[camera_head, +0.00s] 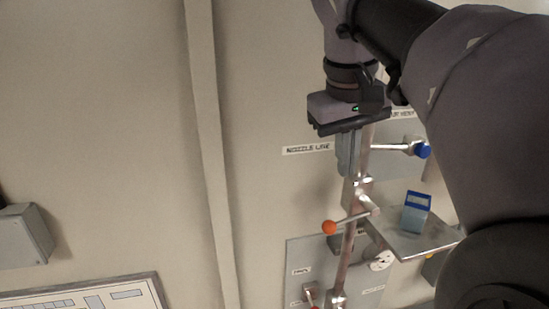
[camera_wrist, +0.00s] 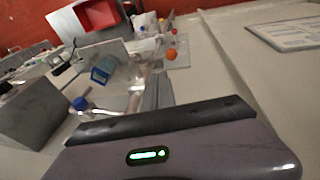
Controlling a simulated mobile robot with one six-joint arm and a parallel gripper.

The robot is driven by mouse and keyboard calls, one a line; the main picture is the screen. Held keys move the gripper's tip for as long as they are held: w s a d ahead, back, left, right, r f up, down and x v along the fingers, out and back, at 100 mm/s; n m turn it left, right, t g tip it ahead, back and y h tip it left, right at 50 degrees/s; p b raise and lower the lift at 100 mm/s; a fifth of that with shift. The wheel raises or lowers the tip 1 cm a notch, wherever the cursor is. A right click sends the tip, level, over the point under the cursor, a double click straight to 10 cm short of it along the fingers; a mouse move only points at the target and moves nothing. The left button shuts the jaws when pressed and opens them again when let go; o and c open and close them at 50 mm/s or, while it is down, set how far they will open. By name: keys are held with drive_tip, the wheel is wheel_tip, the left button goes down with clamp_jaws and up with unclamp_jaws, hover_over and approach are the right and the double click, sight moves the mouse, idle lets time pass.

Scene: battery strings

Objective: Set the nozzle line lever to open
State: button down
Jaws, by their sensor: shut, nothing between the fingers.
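The "NOZZLE LINE" label (camera_head: 307,149) is on the wall, left of a vertical pipe (camera_head: 345,262). A lever with an orange ball knob (camera_head: 329,227) sticks out to the left from this pipe, nearly level. Its orange knob also shows in the wrist view (camera_wrist: 170,54), just beyond my fingertips. My gripper (camera_head: 355,180) is shut and empty, pointing down in front of the pipe above the orange-knobbed lever. Its fingers also show in the wrist view (camera_wrist: 157,88). I see no contact with the lever. My gripper hides part of the pipe.
A lever with a blue knob (camera_head: 423,150) is to the right of my gripper. A small shelf (camera_head: 435,242) carries a blue-topped box (camera_head: 415,212). A grey switch panel (camera_head: 300,255) is below. The wall to the left (camera_head: 100,100) is mostly bare.

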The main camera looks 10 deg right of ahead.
sight(344, 220)
drive_tip(key=b+x, duration=0.3)
drive_tip(key=x, duration=1.1)
drive_tip(key=shift+w+b, duration=0.1)
drive_tip(key=shift+b, duration=0.25)
